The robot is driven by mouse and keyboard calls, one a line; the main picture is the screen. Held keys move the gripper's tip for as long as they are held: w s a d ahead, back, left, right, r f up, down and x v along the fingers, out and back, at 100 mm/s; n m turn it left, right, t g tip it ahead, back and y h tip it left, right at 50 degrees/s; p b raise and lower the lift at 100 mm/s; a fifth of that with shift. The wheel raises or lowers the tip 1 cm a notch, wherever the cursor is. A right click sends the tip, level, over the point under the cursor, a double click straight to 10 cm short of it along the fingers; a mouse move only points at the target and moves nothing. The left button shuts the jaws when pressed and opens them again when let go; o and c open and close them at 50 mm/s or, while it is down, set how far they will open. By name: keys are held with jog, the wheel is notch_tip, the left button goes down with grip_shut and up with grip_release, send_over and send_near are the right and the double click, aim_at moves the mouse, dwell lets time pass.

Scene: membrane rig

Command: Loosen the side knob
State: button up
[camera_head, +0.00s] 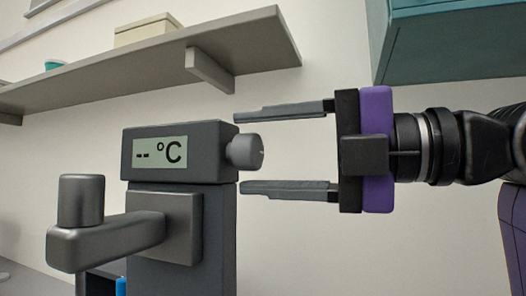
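The side knob (246,152) is a short grey cylinder on the right side of the dark grey display head (205,138). The head's screen (160,152) reads "-- °C". My gripper (238,152) comes in level from the right and is open. Its upper finger (285,111) lies above the knob and its lower finger (290,189) lies below it. Gaps show between the knob and both fingers, and no contact is visible. How the fingers line up with the knob in depth is hard to tell.
A crank-like arm with an upright grip (81,201) sticks out at the lower left of the rig's column (220,240). A grey shelf (150,68) with a cream box (147,29) hangs above. A teal cabinet (455,45) is at the upper right. The wall below my gripper is bare.

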jog(key=shift+d, duration=0.1)
jog(key=v, duration=0.7)
jog(key=shift+s+d, duration=0.15)
jog(key=shift+d, duration=0.1)
